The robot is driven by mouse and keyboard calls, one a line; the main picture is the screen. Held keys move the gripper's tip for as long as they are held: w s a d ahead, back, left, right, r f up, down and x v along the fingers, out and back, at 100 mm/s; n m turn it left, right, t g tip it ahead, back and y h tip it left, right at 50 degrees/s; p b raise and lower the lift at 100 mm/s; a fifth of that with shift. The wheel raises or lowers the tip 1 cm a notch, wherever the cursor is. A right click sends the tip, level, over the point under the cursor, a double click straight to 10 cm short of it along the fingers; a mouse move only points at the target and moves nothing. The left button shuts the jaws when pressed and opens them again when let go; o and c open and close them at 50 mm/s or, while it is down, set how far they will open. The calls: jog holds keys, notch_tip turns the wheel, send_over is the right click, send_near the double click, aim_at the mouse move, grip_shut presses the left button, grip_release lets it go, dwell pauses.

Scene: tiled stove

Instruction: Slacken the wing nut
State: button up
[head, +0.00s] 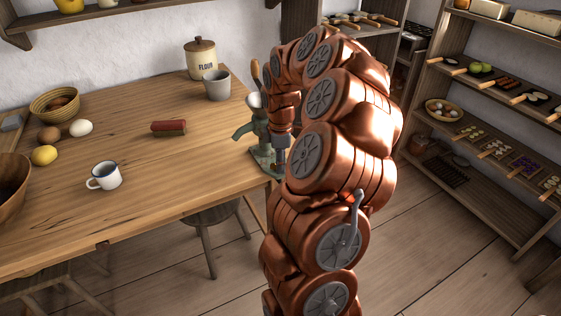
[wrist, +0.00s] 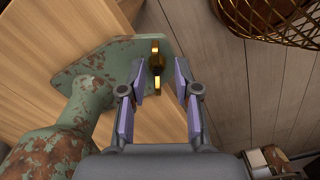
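The brass-coloured wing nut (wrist: 156,62) shows in the wrist view on the end of a rusty green metal plate. Its two wings point up and down in the picture. The plate belongs to a green cast device (head: 262,155), perhaps a grinder, at the table's right edge in the head view; its rusty body also shows in the wrist view (wrist: 62,148). My gripper (wrist: 159,79) is open, with one finger left and one right of the nut's lower wing, gaps on both sides. In the head view my arm hides the nut and most of the gripper.
The wooden table (head: 180,215) holds a white mug (head: 104,176), a dark red block (head: 168,128), a flour jar (head: 201,60) and a grey mug (head: 216,85). A stool (head: 205,215) stands below. A wicker basket (wrist: 270,18) is near the wrist view's top right. Shelves stand at right.

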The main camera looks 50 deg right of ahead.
jog(key=shift+r, duration=0.1)
notch_tip(320, 180, up, 12)
dwell(0.7)
dwell(0.7)
jog(key=s+a+r+m+p, duration=0.1)
jog(key=s+a+r+p, duration=0.25)
jog(key=a, duration=0.75)
jog(key=s+a+r+m+p, duration=0.15)
jog(key=a+r, duration=0.25)
jog(key=a, duration=0.7)
jog(key=s+a+m+g+p, duration=0.1)
jog(key=s+a+m+p, duration=0.2)
jog(key=s, duration=0.6)
jog(key=s+a+f+m+p, duration=0.1)
jog(key=s+a+m+p, duration=0.2)
jog(key=s+a, duration=0.4)
jog(key=shift+s+a+f+m+g, duration=0.2)
jog(key=shift+s+m+g, duration=0.2)
jog(key=shift+s, duration=0.65)
